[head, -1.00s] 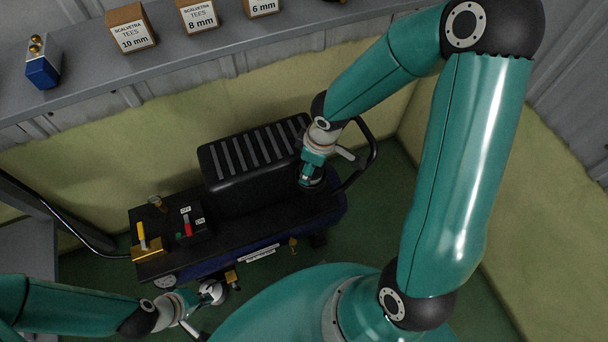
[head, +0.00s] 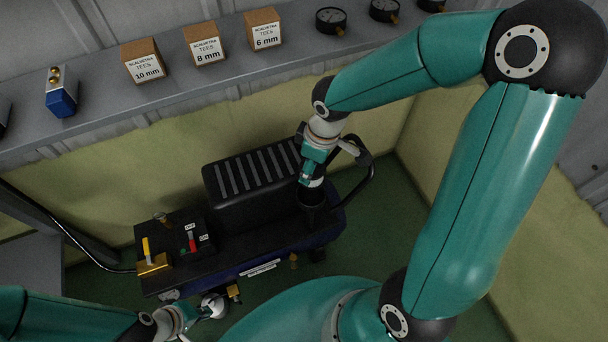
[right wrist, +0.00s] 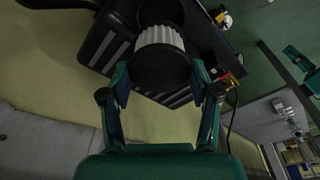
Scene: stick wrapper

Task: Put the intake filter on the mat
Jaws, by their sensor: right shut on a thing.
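The intake filter (right wrist: 160,38) shows in the right wrist view as a white pleated cylinder with a black end cap. My right gripper (right wrist: 161,74) is shut on it by the cap. In the head view, my right gripper (head: 312,168) is at the right end of the black compressor (head: 250,190), with a bit of the white filter (head: 313,184) under it. A black round cup (head: 311,200) is just below the filter; I cannot tell whether they touch. My left gripper (head: 200,308) is low at the left, its jaws unclear. I cannot make out the mat.
The compressor has a black handle (head: 366,178), a red switch (head: 192,243) and a yellow lever (head: 146,246). A grey shelf (head: 105,100) behind holds small boxes, a blue fitting (head: 61,95) and gauges (head: 331,20). The green floor (head: 392,220) is clear at right.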

